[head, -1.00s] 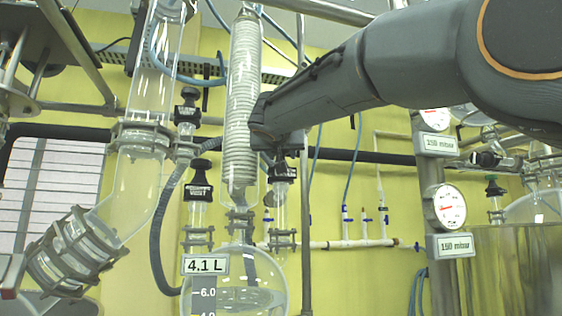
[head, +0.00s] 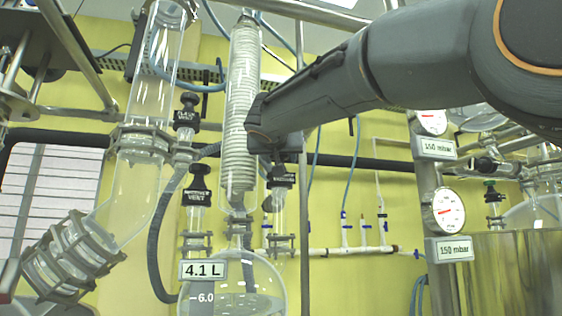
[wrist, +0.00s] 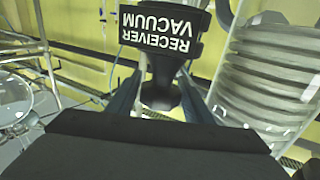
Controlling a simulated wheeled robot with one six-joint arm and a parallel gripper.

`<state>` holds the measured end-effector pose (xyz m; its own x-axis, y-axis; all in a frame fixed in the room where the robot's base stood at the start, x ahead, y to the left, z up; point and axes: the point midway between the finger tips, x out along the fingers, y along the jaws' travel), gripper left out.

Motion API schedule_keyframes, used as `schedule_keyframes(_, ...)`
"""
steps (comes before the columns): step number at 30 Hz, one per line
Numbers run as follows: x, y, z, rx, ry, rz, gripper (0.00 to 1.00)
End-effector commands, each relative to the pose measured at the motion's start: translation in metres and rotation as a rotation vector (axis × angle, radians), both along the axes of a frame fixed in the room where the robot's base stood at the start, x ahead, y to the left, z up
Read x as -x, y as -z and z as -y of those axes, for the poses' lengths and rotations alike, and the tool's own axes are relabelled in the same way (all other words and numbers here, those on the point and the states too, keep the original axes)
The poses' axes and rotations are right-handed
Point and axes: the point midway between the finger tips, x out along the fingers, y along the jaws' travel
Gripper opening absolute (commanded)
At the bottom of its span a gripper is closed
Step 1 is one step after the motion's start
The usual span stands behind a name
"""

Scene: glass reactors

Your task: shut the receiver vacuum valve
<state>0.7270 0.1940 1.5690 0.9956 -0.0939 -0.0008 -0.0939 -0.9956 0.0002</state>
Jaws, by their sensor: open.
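My fingers are not clear there.
A coiled condenser (head: 241,130) stands close beside the valve. The vacuum vent valve (head: 197,193) is to its left, with another black knob (head: 187,115) above. The receiver flask (head: 240,290), labelled 4.1 L, is below. A steel post (head: 305,220) stands just right.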

Motion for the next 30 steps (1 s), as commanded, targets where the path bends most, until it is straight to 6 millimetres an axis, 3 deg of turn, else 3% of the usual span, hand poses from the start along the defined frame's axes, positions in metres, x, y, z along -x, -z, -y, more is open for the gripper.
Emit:
schedule_keyframes(6, 0.037, 0.001, -0.003, -0.001, -0.002, 0.003, 0.46)
schedule_keyframes(12, 0.059, 0.001, -0.005, -0.001, -0.001, 0.001, 0.46)
schedule_keyframes(30, 0.064, -0.001, -0.007, -0.001, -0.002, 0.001, 0.46)
